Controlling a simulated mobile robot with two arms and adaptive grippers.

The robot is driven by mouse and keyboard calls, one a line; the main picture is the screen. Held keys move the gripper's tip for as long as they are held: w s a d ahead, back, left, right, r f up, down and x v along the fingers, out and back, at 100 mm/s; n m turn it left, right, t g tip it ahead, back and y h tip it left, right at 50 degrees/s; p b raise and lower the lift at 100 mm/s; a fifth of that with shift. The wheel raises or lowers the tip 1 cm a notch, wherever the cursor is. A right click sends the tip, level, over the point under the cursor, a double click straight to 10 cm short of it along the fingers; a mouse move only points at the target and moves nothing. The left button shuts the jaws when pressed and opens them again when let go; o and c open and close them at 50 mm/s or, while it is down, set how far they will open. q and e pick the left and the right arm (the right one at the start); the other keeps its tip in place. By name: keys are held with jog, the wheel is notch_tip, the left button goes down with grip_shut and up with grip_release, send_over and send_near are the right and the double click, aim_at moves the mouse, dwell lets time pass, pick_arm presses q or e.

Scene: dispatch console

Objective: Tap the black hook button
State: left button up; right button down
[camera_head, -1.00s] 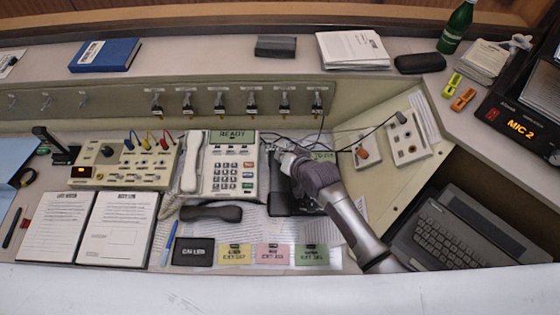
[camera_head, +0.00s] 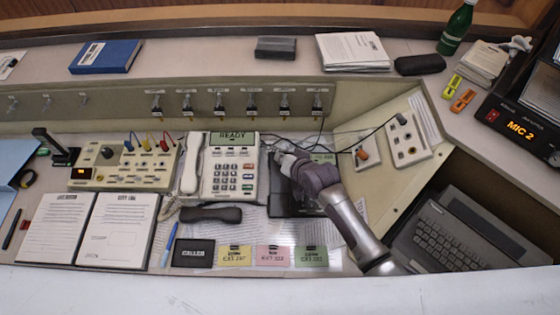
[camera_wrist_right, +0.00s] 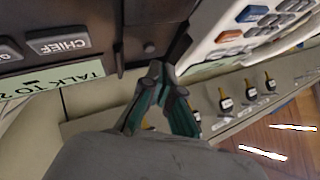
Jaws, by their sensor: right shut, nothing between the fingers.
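The black desk unit (camera_head: 282,205) stands just right of the white phone, mostly covered by my right arm. In the right wrist view its dark face (camera_wrist_right: 92,12) shows a key marked CHIEF. A small round dark button (camera_wrist_right: 149,48) sits on that face. I cannot tell for sure that it is the hook button. My right gripper (camera_head: 280,156) is over the unit's upper part. In the wrist view the gripper (camera_wrist_right: 160,68) is shut and empty, with its tips close to the small button. Contact cannot be told. My left gripper is not in view.
The white phone (camera_head: 249,180) stands close on the left, with a black handset (camera_head: 211,213) lying in front of it. Cables and jack panels (camera_head: 403,138) are on the right. Colored cards (camera_head: 273,256) lie along the front edge. A keyboard (camera_head: 445,235) is at the lower right.

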jog(key=shift+w+f, duration=0.1)
jog(key=shift+f, duration=0.3)
jog(key=shift+f+b, duration=0.5)
dwell(0.7)
jog(key=shift+s+f, duration=0.2)
jog(key=shift+f, duration=0.2)
dwell(0.5)
jog(key=shift+r+p, duration=0.55)
jog(key=shift+p, duration=0.1)
jog(key=shift+r+p, duration=0.3)
jog(key=shift+r, duration=0.15)
jog(key=shift+w+r, duration=0.1)
